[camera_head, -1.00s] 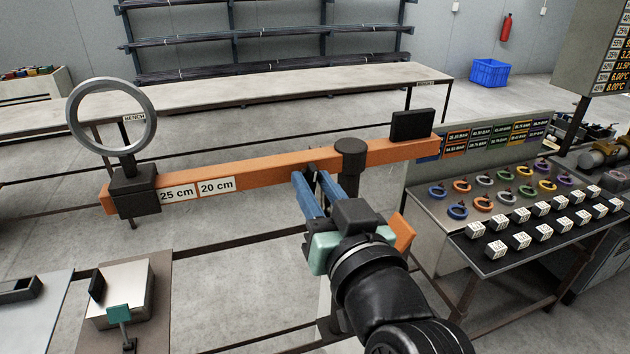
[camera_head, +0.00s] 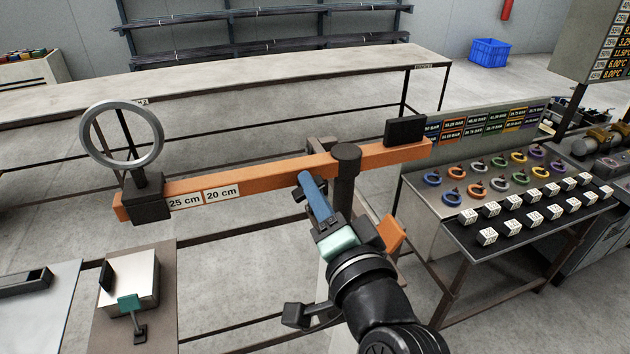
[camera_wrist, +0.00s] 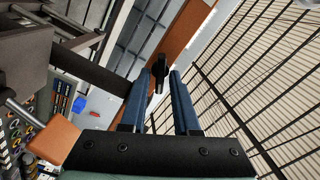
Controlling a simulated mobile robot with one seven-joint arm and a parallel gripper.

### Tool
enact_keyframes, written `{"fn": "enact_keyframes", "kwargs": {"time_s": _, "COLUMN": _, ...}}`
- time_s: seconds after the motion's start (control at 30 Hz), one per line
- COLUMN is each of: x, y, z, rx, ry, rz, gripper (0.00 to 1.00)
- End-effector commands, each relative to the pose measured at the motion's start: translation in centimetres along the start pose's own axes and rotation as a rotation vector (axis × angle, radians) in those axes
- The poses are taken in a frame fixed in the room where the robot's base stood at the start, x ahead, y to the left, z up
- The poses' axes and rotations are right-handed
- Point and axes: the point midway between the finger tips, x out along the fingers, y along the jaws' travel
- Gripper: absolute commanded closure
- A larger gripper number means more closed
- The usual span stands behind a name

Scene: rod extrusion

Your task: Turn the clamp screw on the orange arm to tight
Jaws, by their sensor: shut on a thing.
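The orange arm (camera_head: 270,174) runs across the head view on a dark post (camera_head: 346,165) and also shows in the wrist view (camera_wrist: 175,42). The clamp screw (camera_wrist: 159,76) is a small dark part under the arm, left of the post. My gripper (camera_head: 305,178) reaches up to it from below. In the wrist view the blue fingers (camera_wrist: 162,85) stand on either side of the screw, shut on it.
A grey ring (camera_head: 122,133) stands on a dark block (camera_head: 146,197) at the arm's left end. Labels reading 25 cm and 20 cm are on the arm. A second orange piece (camera_head: 391,232) is close right of my gripper. A panel with coloured rings and white cubes (camera_head: 480,240) stands right.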

Motion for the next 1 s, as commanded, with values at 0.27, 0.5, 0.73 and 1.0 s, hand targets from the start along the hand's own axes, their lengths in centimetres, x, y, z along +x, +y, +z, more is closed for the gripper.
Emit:
{"fn": "enact_keyframes", "kwargs": {"time_s": 0.27, "x": -0.03, "y": -0.07, "z": -0.1, "rx": 0.241, "ry": 0.0, "rz": 0.002, "gripper": 1.0}}
{"fn": "enact_keyframes", "kwargs": {"time_s": 0.5, "x": -0.02, "y": 0.08, "z": -0.05, "rx": 0.389, "ry": 0.0, "rz": 0.002, "gripper": 1.0}}
{"fn": "enact_keyframes", "kwargs": {"time_s": 0.73, "x": -0.03, "y": 0.2, "z": 0.0, "rx": 0.464, "ry": 0.001, "rz": 0.001, "gripper": 1.0}}
{"fn": "enact_keyframes", "kwargs": {"time_s": 1.0, "x": -0.02, "y": 0.26, "z": 0.03, "rx": 0.489, "ry": 0.001, "rz": 0.0, "gripper": 1.0}}
